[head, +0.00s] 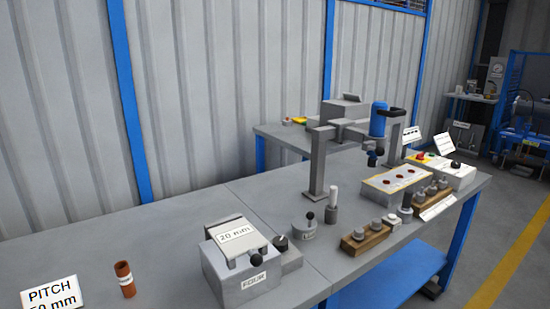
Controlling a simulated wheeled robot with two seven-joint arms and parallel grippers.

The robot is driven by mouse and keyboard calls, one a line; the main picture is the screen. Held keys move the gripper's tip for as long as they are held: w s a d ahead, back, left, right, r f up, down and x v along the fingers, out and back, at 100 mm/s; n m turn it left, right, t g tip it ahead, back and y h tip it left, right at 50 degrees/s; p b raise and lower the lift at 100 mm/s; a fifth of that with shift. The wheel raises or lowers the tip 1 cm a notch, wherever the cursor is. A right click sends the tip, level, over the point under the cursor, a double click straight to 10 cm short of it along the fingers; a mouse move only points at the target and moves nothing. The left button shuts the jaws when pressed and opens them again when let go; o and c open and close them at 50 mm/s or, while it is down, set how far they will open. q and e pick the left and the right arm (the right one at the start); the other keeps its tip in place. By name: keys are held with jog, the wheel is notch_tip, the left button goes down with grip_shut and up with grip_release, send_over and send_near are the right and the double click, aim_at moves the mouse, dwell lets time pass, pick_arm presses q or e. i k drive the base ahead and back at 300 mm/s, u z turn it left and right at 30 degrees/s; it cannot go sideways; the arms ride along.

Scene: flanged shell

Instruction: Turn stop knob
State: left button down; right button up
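No knob carries a readable "stop" label, so I cannot tell which one is the stop knob. A grey box (236,270) with a "20 mm" plate and a "FOUR" label stands on the near bench. A black ball knob (257,261) is on its front, and another black knob (281,243) is on the block at its right side. A short grey cylinder (304,229) behind it has a black ball on top (310,216). A pale control box (448,174) at the far right has a black knob (455,164) and a red button (422,156). Neither gripper is in view.
A brown cylinder (125,279) and a "PITCH" sign (51,295) stand at the left front. A grey frame (317,165) carries a blue tool (378,121) above a pale block with holes (372,189). Wooden holders (366,239) stand near the bench's right edge. The left bench top is mostly clear.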

aim_at(281, 243)
jog(key=k, duration=1.2)
jog(key=u, duration=0.35)
jog(key=i, duration=0.7)
jog(key=z, duration=0.25)
